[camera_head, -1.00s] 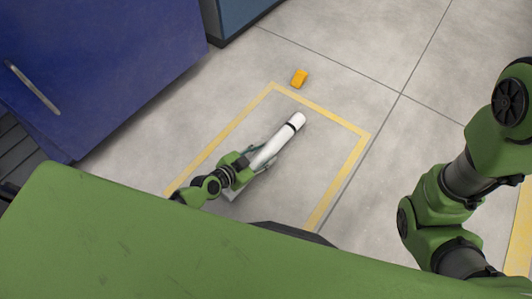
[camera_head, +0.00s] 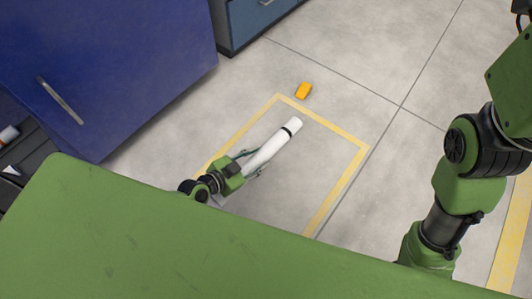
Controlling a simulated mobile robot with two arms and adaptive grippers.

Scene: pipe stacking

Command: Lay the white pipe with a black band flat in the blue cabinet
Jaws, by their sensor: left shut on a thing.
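The white pipe with a black band (camera_head: 272,146) is in the middle of the view, over the yellow-outlined floor area, its banded end pointing up and right. My left gripper (camera_head: 252,163) is shut on its lower left end; how high the pipe is above the floor, I cannot tell. The blue cabinet (camera_head: 115,70) stands at upper left with a silver handle (camera_head: 60,100) on its face. Its inside is not clearly visible. My right arm shows at the right, but its gripper is out of view.
A grey-blue drawer unit (camera_head: 258,16) stands at the top. Dark slats (camera_head: 32,150) with small objects are at the left edge. Floor right of the outline is clear.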

